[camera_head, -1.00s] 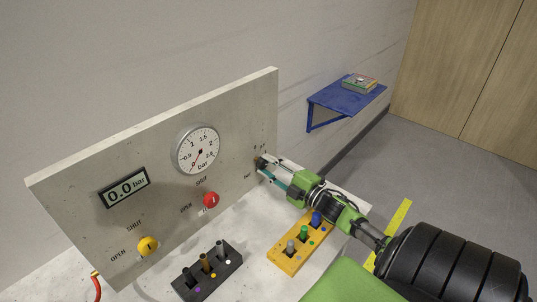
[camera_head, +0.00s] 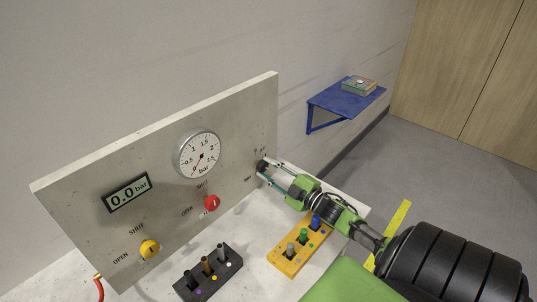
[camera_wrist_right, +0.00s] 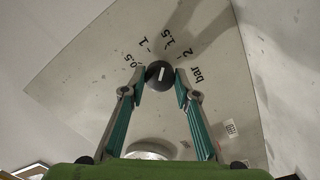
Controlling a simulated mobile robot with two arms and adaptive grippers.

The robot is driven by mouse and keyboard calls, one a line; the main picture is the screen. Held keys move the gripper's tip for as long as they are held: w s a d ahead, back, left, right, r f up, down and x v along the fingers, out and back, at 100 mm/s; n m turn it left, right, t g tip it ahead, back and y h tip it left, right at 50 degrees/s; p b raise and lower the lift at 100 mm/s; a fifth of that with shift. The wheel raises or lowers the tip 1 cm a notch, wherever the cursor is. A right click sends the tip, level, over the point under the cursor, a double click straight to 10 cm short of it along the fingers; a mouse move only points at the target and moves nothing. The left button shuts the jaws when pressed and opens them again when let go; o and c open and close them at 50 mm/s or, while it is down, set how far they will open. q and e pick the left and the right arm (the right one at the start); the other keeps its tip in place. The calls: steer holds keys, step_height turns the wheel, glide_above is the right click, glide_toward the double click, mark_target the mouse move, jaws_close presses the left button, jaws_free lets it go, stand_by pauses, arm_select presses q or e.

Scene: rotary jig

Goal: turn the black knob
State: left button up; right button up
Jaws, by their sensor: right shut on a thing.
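The black knob (camera_wrist_right: 160,76) sits on the upright panel (camera_head: 105,182), with scale marks and "bar" printed around it. Its white pointer line is near the gap between the 1 and 1.5 marks in the right wrist view. My right gripper (camera_wrist_right: 160,82) is shut on the knob, one finger on each side. In the head view, the right gripper (camera_head: 263,170) reaches in from the right to the panel's right end, and the knob (camera_head: 262,164) is partly hidden by the fingers. My left gripper does not show.
A black block (camera_head: 208,273) and a yellow block (camera_head: 299,250) with pegs stand on the bench. A blue shelf (camera_head: 345,99) is behind.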

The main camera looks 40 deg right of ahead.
steer(key=o, duration=1.1)
step_height(320, 180, up, 9)
steer(key=shift+r, duration=0.1)
steer(key=shift+s+d+r, duration=0.1)
steer(key=shift+d+r, duration=0.05)
steer(key=shift+r, duration=0.25)
